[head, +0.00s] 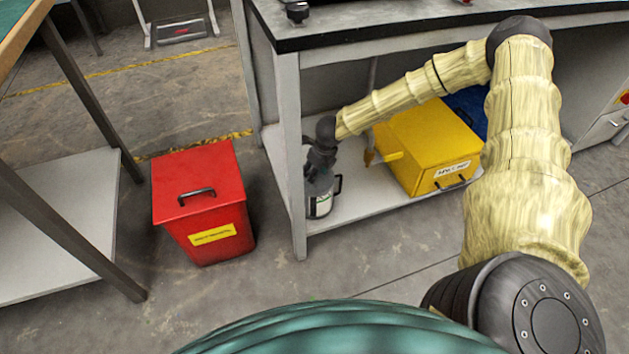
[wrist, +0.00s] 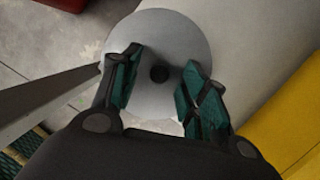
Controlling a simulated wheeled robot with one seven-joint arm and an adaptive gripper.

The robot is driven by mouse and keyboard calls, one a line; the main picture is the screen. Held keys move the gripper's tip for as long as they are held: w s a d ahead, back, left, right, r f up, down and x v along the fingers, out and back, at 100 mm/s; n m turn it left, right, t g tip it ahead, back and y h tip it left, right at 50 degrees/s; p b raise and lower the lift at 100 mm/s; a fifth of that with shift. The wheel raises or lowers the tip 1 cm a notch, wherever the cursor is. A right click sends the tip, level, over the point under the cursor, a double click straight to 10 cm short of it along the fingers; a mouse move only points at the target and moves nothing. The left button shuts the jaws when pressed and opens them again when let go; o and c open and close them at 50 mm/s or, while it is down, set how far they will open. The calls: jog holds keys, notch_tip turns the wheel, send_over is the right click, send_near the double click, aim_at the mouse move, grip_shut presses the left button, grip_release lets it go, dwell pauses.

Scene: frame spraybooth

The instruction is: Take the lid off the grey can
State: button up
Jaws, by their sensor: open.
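The grey can (head: 321,203) stands upright on the low shelf under the workbench, behind the bench's front left leg. It has a pale label and a dark handle on its right side. Its round grey lid (wrist: 158,30) with a small dark knob (wrist: 159,74) fills the middle of the wrist view. My gripper (wrist: 157,82) is open above the lid, one finger on each side of the knob, with a gap to it on both sides. In the head view my gripper (head: 318,172) hides most of the lid. Whether the fingertips touch the lid I cannot tell.
A yellow box (head: 425,140) stands on the shelf to the right of the can. A red bin (head: 200,190) stands on the floor to the left. The bench leg (head: 291,160) is close beside the can, with the bench top (head: 400,22) above.

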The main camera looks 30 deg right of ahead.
jog(key=shift+w+f, duration=0.1)
jog(key=shift+f, duration=0.25)
jog(key=shift+r, duration=0.1)
grip_shut()
jog(key=shift+r+p, duration=0.3)
jog(key=shift+r, duration=0.15)
notch_tip(320, 180, up, 3)
jog(key=shift+r+p, duration=0.1)
jog(key=shift+p, duration=0.65)
jog(key=s+a+p, duration=0.2)
jog(key=s+a, duration=0.2)
jog(key=s, duration=1.3)
jog(key=shift+s+a+f, duration=0.15)
jog(key=shift+s+f, duration=0.1)
jog(key=shift+f, duration=0.05)
